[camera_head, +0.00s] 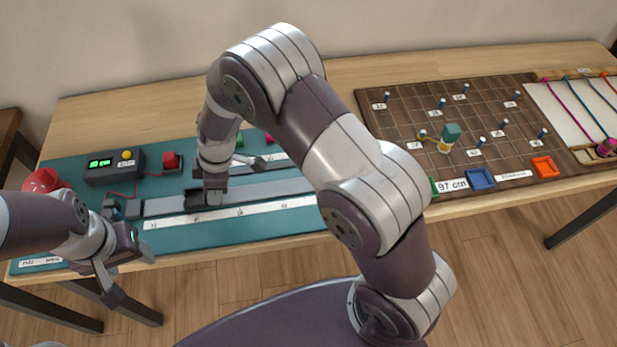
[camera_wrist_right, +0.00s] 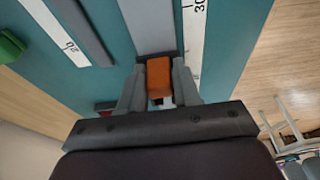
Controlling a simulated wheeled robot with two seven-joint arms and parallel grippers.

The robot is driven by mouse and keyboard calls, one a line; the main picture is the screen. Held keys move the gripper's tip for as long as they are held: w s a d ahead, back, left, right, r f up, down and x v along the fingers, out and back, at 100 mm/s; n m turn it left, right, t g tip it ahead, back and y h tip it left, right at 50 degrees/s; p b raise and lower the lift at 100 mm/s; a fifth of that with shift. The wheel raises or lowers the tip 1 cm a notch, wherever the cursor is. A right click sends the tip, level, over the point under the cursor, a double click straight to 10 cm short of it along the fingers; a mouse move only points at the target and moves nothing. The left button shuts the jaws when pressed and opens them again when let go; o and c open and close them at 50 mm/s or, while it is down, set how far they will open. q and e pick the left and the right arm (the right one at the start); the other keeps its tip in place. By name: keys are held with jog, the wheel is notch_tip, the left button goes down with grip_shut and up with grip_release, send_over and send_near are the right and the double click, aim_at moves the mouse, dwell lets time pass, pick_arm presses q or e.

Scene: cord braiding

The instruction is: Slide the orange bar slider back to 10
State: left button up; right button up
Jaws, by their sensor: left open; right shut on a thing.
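The orange bar slider (camera_wrist_right: 159,77) shows in the right wrist view between the fingers of my right gripper (camera_wrist_right: 159,90), which is shut on it. It sits at the end of a grey rail (camera_wrist_right: 147,25), beside a white scale strip (camera_wrist_right: 195,40) with a 30 mark near the top edge. In the head view, my right gripper (camera_head: 214,192) is down at the rail, and its arm hides part of the rail. My left gripper (camera_head: 130,275) is open and empty in front of the table's left end. The slider's exact reading is not legible.
A brown pegboard (camera_head: 400,120) and colored trays lie to the right. A green block (camera_wrist_right: 11,45) lies beside the rails.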

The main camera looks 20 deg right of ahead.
aim_at(181, 205)
jog(key=a, duration=0.2)
jog(key=w+a+p, duration=0.1)
jog(key=a, duration=0.5)
jog(key=shift+w+f+p, duration=0.15)
jog(key=shift+f+p, duration=0.15)
jog(key=shift+f, duration=0.1)
jog(key=o, duration=0.9)
notch_tip(181, 205, up, 8)
jog(key=p, duration=0.4)
jog(key=shift+w+f, duration=0.2)
jog(key=shift+w, duration=0.05)
jog(key=shift+w, duration=0.1)
jog(key=shift+a, duration=0.1)
